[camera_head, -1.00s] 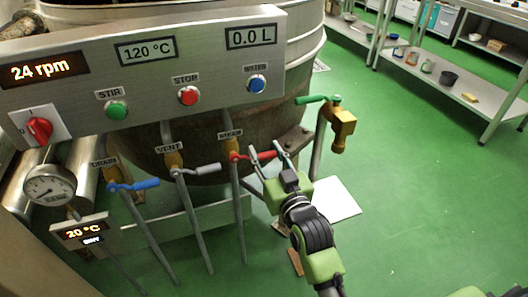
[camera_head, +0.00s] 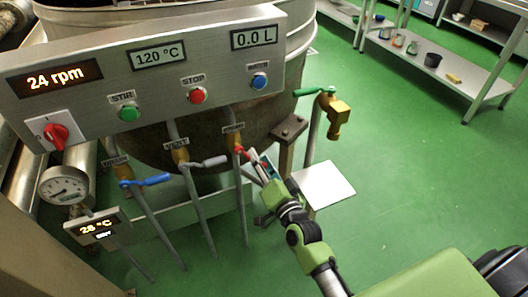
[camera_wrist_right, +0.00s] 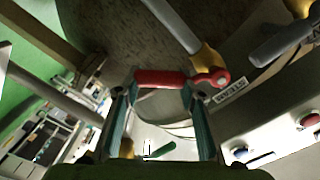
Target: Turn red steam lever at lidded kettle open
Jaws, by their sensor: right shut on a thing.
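The red steam lever (camera_head: 241,151) sits on the brass valve under the STEAM label, below the control panel. It points right and slightly down, and its outer end is hidden by my right gripper (camera_head: 262,168). In the right wrist view the red lever (camera_wrist_right: 160,77) lies across between the two teal-faced fingers of my right gripper (camera_wrist_right: 158,95), which is shut on it. The kettle (camera_head: 205,148) stands behind the panel; its top is cut off. My left gripper is not in view.
The blue drain lever (camera_head: 150,181) and grey vent lever (camera_head: 210,161) are to the left. A brass tap with a green handle (camera_head: 308,92) and a brown post (camera_head: 287,150) stand close on the right. Green floor is free further right, before a shelf table (camera_head: 430,70).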

